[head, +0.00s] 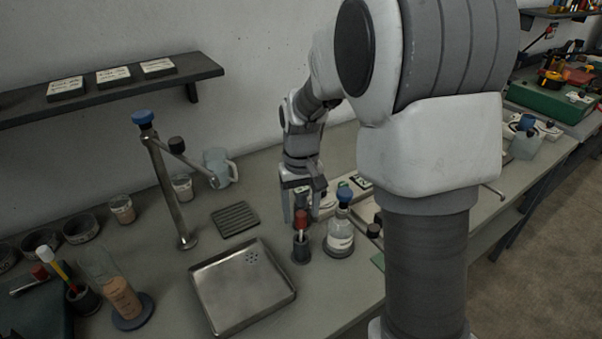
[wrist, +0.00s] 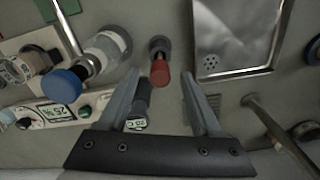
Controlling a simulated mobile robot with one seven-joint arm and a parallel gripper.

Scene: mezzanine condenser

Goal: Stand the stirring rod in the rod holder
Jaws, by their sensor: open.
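A red-topped rod (head: 302,218), which looks like the stirring rod, stands upright in a small dark round holder (head: 301,254), which looks like the rod holder. In the wrist view the red top (wrist: 160,73) and the dark holder (wrist: 157,45) lie ahead of my fingers, in line with the gap. The rod's lower end is hidden in the holder. My gripper (head: 301,207) is open and points down close by the red top. In the wrist view its fingers (wrist: 161,80) are spread with nothing pinched between them; I cannot tell the exact distance to the red top.
A blue-stoppered bottle (head: 340,238) stands close at the right of the holder. A metal tray (head: 205,300) lies at the left, with a dark ribbed mat (head: 235,219) behind it. A tall metal stand (head: 172,195) rises beyond.

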